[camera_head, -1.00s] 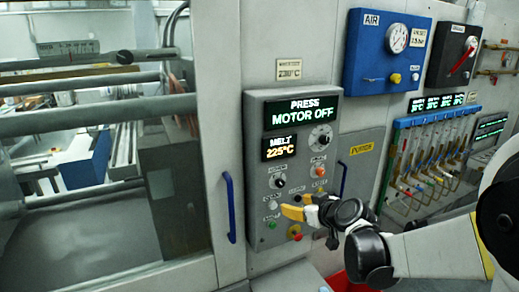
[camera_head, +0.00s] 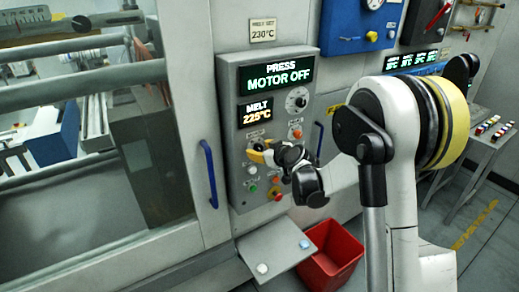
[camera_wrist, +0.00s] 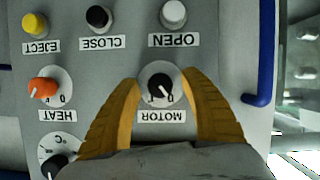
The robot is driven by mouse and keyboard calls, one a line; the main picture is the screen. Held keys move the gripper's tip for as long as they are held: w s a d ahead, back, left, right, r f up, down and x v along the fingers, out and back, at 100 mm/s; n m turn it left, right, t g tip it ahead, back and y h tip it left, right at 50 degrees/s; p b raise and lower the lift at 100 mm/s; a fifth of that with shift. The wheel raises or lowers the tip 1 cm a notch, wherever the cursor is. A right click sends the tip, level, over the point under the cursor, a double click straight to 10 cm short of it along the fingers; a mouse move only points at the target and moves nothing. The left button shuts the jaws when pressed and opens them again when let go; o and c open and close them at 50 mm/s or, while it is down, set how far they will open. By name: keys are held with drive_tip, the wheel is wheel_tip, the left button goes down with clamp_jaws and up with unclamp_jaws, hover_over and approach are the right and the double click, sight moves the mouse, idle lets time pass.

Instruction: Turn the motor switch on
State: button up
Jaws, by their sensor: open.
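The motor switch (camera_wrist: 160,88) is a round black knob on the grey press panel. Its label reads MOTOR, upside down in the wrist view, and its white mark points to the lower right there. My gripper (camera_wrist: 161,78) is open, with one yellow finger on each side of the knob. A small gap shows between knob and fingers; contact cannot be told. In the head view my gripper (camera_head: 258,152) is at the panel's left side and partly covers the knob area. The panel's display (camera_head: 279,77) reads PRESS, MOTOR OFF.
The orange heat knob (camera_wrist: 44,88) is beside the motor knob. Open (camera_wrist: 173,13), close (camera_wrist: 99,17) and eject (camera_wrist: 35,25) buttons form a row nearby. A blue handle (camera_head: 209,174) stands left of the panel. A red bin (camera_head: 331,252) is below.

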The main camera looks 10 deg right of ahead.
clamp_jaws()
drive_tip(key=shift+m+b, duration=0.3)
drive_tip(key=shift+f+m+y+b, duration=0.15)
drive_tip(key=shift+m+y+b, duration=0.7)
drive_tip(key=shift+b, duration=0.25)
drive_tip(key=m+y+b, duration=0.2)
drive_tip(key=m+b, duration=0.1)
drive_tip(key=shift+g, duration=0.3)
drive_tip(key=m+y+b, duration=0.1)
drive_tip(key=m+b, duration=0.1)
drive_tip(key=shift+m+y+b, duration=0.25)
drive_tip(key=shift+m+b, duration=0.1)
drive_tip(key=shift+m+y+b, duration=0.4)
drive_tip(key=shift+m+b, duration=0.35)
drive_tip(key=shift+m, duration=0.15)
